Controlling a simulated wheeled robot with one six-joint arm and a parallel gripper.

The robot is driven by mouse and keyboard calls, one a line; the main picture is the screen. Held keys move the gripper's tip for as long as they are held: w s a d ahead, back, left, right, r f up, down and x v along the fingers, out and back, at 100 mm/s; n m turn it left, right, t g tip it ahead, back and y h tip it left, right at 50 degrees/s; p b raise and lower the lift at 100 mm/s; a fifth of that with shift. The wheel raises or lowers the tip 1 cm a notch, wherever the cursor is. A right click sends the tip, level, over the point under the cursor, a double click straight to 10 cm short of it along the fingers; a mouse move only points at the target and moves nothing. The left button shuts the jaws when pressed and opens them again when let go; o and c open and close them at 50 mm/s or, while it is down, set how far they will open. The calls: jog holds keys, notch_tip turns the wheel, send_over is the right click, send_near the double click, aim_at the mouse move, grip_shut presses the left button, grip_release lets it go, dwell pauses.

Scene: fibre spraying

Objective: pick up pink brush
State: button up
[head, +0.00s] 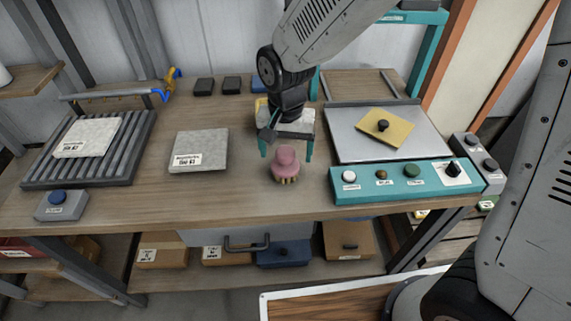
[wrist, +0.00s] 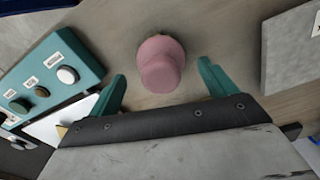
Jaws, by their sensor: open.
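The pink brush (head: 286,161) stands upright on the wooden bench, its pink knob on top and its tan bristles on the bench. My gripper (head: 287,156) is open, with its teal fingers just behind and above the brush in the head view. In the wrist view the pink brush (wrist: 161,64) shows ahead of the open fingers (wrist: 162,80), roughly midway between them. Nothing is held. The bristles are mostly hidden under the pink body in the wrist view.
A grey slab (head: 199,151) lies left of the brush. A teal control panel (head: 405,181) with buttons stands to the right, before a metal plate (head: 345,144) carrying a yellow board (head: 386,128). A ribbed rack (head: 120,165) sits far left. The bench in front of the brush is clear.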

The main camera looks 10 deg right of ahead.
notch_tip(320, 180, down, 3)
jog(key=shift+w+f, duration=0.1)
jog(key=shift+f, duration=0.1)
jog(key=shift+c, duration=0.3)
jog(key=c, duration=1)
jog(key=shift+c, duration=0.2)
jog(key=shift+r, duration=0.15)
